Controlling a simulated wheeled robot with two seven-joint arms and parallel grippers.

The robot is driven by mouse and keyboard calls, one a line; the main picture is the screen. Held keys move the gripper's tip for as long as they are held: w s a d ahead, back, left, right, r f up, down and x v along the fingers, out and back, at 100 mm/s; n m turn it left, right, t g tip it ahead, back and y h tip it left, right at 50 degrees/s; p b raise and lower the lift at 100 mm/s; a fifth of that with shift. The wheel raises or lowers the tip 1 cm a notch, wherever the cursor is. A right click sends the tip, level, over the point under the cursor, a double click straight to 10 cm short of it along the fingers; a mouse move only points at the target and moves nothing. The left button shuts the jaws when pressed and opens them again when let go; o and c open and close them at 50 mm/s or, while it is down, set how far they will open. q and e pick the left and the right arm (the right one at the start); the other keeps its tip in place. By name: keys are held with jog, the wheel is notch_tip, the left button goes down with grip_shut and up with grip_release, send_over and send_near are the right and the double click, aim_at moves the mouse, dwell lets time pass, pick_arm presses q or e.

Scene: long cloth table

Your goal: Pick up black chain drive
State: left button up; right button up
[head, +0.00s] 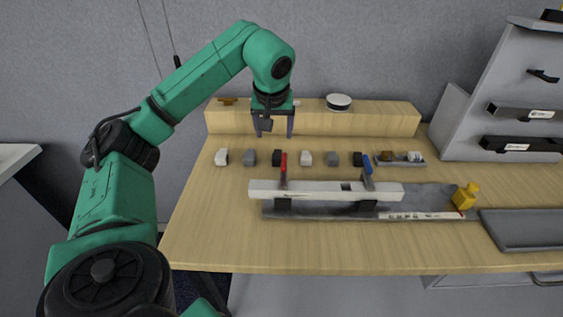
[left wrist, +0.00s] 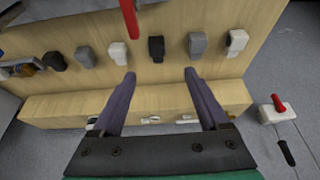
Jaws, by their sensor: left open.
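Two small black blocks, which look like the chain drives, sit in a row on the wooden table. One black block (head: 277,157) is just left of the red clamp handle; the other black block (head: 358,158) is near the row's right end. My left gripper (head: 273,130) is open and empty, pointing down above the table behind the row. In the left wrist view, its two fingers (left wrist: 160,74) are spread apart, and the nearer black block (left wrist: 156,48) lies just beyond them in the picture, roughly centred between the tips. My right gripper is not in view.
White and grey blocks (head: 249,157) flank the black ones closely. A raised wooden ledge (head: 390,121) with a round white item (head: 339,102) runs behind. A grey shelf (head: 480,100) stands right.

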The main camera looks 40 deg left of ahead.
aim_at(278, 157)
pick_arm(q)
jog(key=x, duration=0.4)
jog(key=p+x, duration=0.1)
jog(key=x, duration=0.3)
jog(key=p+x, duration=0.1)
jog(key=x, duration=0.3)
jog(key=shift+d+f, duration=0.3)
jog(key=shift+f, duration=0.05)
jog(key=shift+w+f, duration=0.15)
jog(key=shift+f, duration=0.1)
grip_shut()
